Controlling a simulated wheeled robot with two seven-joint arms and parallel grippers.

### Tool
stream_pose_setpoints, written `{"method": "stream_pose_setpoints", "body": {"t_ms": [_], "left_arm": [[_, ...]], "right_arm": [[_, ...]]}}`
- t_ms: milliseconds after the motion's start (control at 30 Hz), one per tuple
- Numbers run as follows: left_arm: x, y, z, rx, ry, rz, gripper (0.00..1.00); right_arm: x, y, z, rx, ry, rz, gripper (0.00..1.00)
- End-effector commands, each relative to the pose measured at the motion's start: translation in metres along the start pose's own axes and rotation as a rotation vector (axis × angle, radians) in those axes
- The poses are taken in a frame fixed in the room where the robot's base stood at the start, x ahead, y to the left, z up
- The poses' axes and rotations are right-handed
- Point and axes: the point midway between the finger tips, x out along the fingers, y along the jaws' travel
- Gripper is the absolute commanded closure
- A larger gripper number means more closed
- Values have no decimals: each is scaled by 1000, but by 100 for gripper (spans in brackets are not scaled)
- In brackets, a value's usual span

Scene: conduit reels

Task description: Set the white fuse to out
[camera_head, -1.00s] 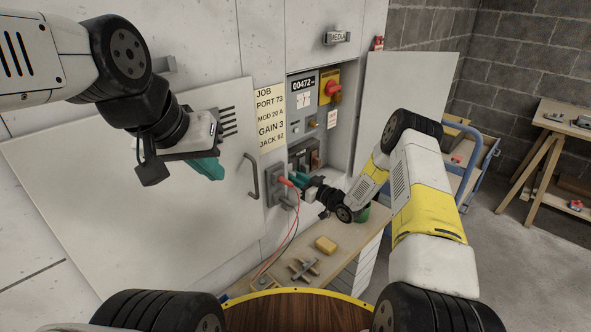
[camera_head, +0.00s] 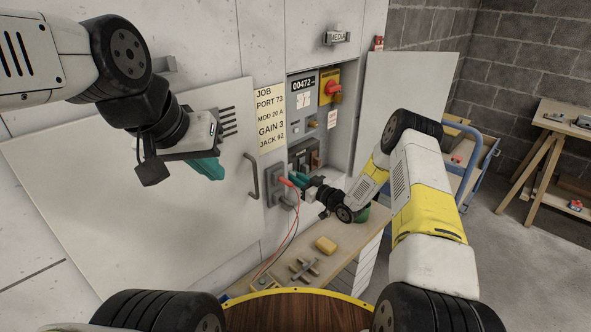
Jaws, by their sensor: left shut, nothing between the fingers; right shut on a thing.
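My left gripper (camera_head: 212,167), with teal fingers, is shut and empty in front of the large pale door panel, well away from the fuses. My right gripper (camera_head: 297,178) is at the lower left of the open cabinet, just below the fuse row (camera_head: 306,152). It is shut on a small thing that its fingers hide. A dark fuse and a brown fuse (camera_head: 316,160) show in the row. I cannot make out the white fuse; the gripper covers part of that area.
A grey box (camera_head: 273,183) with a red plug (camera_head: 286,182) and a hanging red cable is close left of my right gripper. A red handle on a yellow plate (camera_head: 332,88) is above. A bench below holds a yellow block (camera_head: 325,245) and a grey cross-shaped part (camera_head: 304,269).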

Motion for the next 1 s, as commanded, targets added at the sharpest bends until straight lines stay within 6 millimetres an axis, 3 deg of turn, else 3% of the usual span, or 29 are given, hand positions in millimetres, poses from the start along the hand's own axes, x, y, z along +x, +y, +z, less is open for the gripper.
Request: {"method": "stream_pose_setpoints", "body": {"t_ms": [533, 767, 1000], "left_arm": [[0, 0, 0, 0, 0, 0, 100], [0, 0, 0, 0, 0, 0, 100], [0, 0, 0, 0, 0, 0, 100]], "right_arm": [[0, 0, 0, 0, 0, 1, 100], [-23, 1, 0, 2, 0, 3, 100], [-23, 1, 0, 0, 1, 1, 100]]}}
